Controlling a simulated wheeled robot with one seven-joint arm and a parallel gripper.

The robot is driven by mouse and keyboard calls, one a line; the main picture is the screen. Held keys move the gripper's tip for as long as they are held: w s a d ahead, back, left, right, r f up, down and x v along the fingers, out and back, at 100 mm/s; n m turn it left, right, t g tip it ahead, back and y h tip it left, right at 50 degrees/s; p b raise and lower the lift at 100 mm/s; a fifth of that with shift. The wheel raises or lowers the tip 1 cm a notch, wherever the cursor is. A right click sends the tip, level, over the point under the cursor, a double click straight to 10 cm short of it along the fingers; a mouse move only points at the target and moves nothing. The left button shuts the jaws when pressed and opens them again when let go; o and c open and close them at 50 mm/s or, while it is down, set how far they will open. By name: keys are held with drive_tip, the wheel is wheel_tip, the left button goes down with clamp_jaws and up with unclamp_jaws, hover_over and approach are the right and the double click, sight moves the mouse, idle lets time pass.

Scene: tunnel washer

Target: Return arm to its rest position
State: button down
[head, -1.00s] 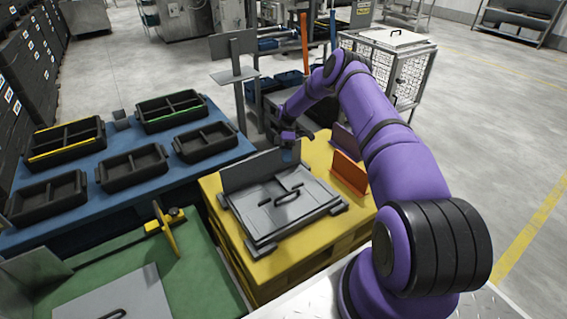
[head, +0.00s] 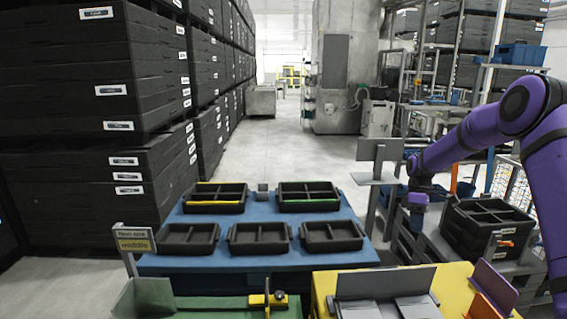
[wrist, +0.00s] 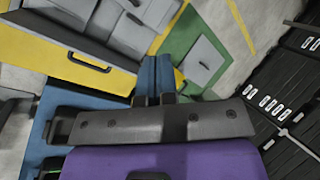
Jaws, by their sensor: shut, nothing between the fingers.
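My purple arm (head: 480,130) reaches in from the right in the head view. My gripper (head: 417,222) hangs fingers-down at its end, beyond the far edge of the yellow table as seen there, next to the grey post stand. In the wrist view the blue fingers (wrist: 153,74) are together with nothing between them. The wrist view looks down past them on grey plates (wrist: 115,25) on the yellow table (wrist: 30,50), apart from the fingers.
The blue table (head: 270,262) bears several black divided trays (head: 260,238). A green table (head: 190,312) with a yellow clamp (head: 268,300) is in front. An orange panel (head: 494,290) stands on the yellow table. Stacked black crates (head: 90,150) line the left; a grey post stand (head: 376,180) is near my gripper.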

drive_tip(key=s+a+r+m+t+h, duration=0.15)
drive_tip(key=s+a+r, duration=0.25)
drive_tip(key=s+r, duration=0.6)
drive_tip(key=s+a+r+m+t+h, duration=0.1)
drive_tip(key=s+a+r+m+t, duration=0.35)
drive_tip(key=r, duration=0.95)
drive_tip(key=s+r+m+t, duration=0.1)
drive_tip(key=s+m+t, duration=0.1)
drive_tip(key=s, duration=1.1)
drive_tip(key=s+a+r+m+t, duration=0.1)
drive_tip(key=s+r+m+t, duration=0.1)
drive_tip(key=s, duration=1.1)
drive_tip(key=shift+s+a+m+t+y, duration=0.3)
drive_tip(key=shift+s+m+t+y, duration=0.05)
drive_tip(key=shift+m+t+y, duration=0.15)
drive_tip(key=shift+r, duration=0.1)
